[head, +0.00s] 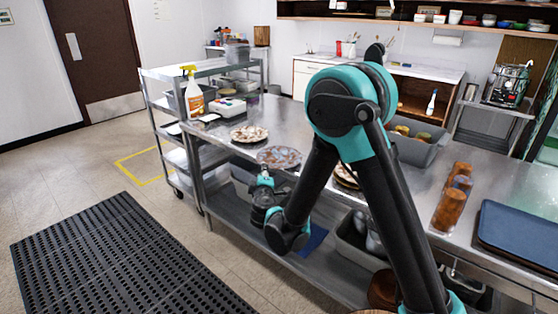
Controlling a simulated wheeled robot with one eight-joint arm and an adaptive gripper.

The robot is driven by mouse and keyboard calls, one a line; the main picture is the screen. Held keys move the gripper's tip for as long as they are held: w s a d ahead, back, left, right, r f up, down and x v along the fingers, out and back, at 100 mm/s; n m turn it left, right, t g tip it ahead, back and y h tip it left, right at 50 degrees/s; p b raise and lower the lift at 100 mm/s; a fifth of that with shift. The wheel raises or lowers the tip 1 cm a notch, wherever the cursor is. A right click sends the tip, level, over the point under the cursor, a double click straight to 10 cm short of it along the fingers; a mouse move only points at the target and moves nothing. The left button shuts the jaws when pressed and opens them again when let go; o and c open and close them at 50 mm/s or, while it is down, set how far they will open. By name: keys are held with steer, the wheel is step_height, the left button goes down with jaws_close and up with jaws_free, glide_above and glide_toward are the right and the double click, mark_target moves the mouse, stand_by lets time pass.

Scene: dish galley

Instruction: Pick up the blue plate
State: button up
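A round plate (279,157) with a bluish-grey look and brown smears lies near the front edge of the steel counter (222,126). It is the likeliest match for the blue plate, though its colour is not clear. My gripper (265,178) is at the counter's front edge, just below and left of this plate in the picture. The gripper is small and partly hidden by my wrist. I cannot tell whether its fingers are open or touch the plate.
A pale, food-smeared plate (250,134) lies to the left, and another (345,176) is partly behind my arm. Brown tumblers (451,207) and a blue tray (520,232) are at right. A spray bottle (193,98) stands at left. Grey tubs sit below. Floor with a black mat (120,262) is clear.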

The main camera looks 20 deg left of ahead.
steer(key=shift+x, duration=4.25)
steer(key=shift+r, duration=0.2)
jaws_close()
